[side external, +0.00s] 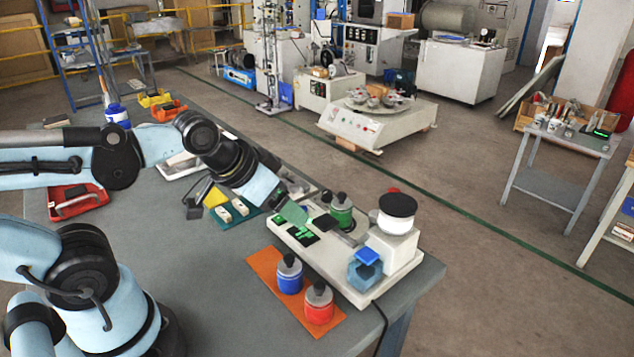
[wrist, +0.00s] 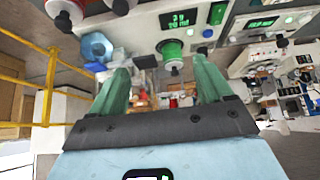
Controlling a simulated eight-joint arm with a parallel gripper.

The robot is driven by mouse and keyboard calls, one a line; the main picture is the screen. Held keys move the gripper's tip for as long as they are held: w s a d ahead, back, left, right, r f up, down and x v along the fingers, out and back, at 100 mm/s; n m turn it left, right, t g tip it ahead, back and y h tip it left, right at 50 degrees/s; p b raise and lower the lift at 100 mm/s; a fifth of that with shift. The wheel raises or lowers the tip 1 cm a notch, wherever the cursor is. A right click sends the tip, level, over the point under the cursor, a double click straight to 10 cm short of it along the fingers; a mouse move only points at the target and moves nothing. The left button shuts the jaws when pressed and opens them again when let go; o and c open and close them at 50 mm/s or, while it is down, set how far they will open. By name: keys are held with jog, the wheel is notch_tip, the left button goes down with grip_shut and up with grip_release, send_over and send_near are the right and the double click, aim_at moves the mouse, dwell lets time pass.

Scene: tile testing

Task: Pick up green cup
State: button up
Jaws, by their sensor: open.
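The green cup (side external: 342,216) has a dark knobbed lid and stands at the far edge of the white weighing device (side external: 335,262). In the wrist view the green cup (wrist: 172,50) shows beyond my fingertips, between their lines. My gripper (side external: 296,212) has green fingers and is to the left of the cup, over the device's dark panel. In the wrist view my gripper (wrist: 160,64) has its two fingers apart with nothing held. In the side view the two fingers overlap, so their gap is hidden there.
A white cylinder with a black top (side external: 397,214) and a blue container (side external: 364,270) are on the right. A teal mat (side external: 235,216) holds small white blocks.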

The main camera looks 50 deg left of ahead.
notch_tip(320, 180, up, 2)
jog(key=n+g, duration=0.7)
jog(key=n, duration=1.8)
send_over(343, 193)
jog(key=shift+s+d, duration=0.1)
jog(key=shift+s, duration=0.35)
jog(key=shift+w+f+n, duration=0.35)
jog(key=shift+w+n, duration=0.1)
jog(key=shift+n, duration=0.55)
jog(key=shift+f, duration=0.2)
notch_tip(343, 193, down, 6)
jog(key=shift+f, duration=0.15)
jog(key=shift+s+f, duration=0.15)
jog(key=shift+f, duration=2.6)
